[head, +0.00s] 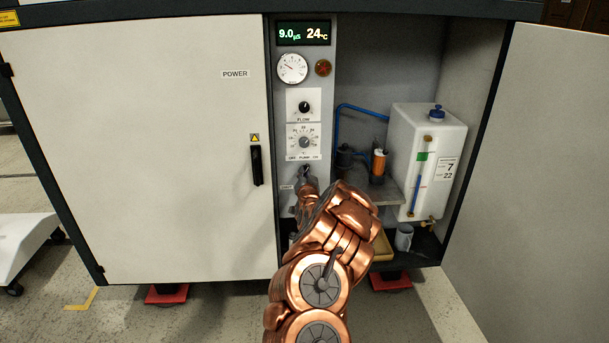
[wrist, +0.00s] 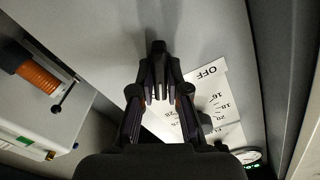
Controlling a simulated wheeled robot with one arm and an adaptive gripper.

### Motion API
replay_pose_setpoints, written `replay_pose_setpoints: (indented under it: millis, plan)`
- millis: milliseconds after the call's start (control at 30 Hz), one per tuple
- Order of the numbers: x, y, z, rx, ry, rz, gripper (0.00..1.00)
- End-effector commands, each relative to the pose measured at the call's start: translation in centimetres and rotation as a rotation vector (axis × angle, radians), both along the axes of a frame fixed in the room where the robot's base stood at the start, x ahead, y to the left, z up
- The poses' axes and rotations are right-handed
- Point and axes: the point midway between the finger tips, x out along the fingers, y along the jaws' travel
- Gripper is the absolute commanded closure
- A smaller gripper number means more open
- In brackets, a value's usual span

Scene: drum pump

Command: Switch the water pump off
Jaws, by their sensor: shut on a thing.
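The pump switch sits on the grey control panel, below the "OFF PUMP ON" label (head: 302,157). My gripper (head: 306,176) is at the switch, and its fingers hide most of it. In the wrist view my gripper (wrist: 157,52) has its fingertips drawn together in front of the panel, shut on the switch. The word OFF on the label plate (wrist: 210,72) shows just right of the fingertips there. Which way the switch points cannot be told. The display (head: 303,33) above is lit and reads 9.0 and 24 °C.
A flow knob (head: 304,107) and a temperature dial (head: 304,142) sit just above the switch. A white tank (head: 424,160) and an orange-banded part (head: 379,163) stand right of the panel. The left door (head: 140,150) is closed; the right door (head: 535,170) stands open.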

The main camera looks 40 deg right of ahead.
Motion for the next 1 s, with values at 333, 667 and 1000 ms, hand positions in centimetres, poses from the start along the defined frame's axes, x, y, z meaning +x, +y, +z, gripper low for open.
replay_pose_setpoints:
  millis: [333,667,1000]
  plan:
    - [-0.03,-0.04,0.03,-0.003,0.003,-0.001,1.0]
    - [0.0,-0.04,0.51,-0.095,0.074,-0.001,1.0]
    - [-0.03,-0.05,0.78,-0.323,0.259,0.0,1.0]
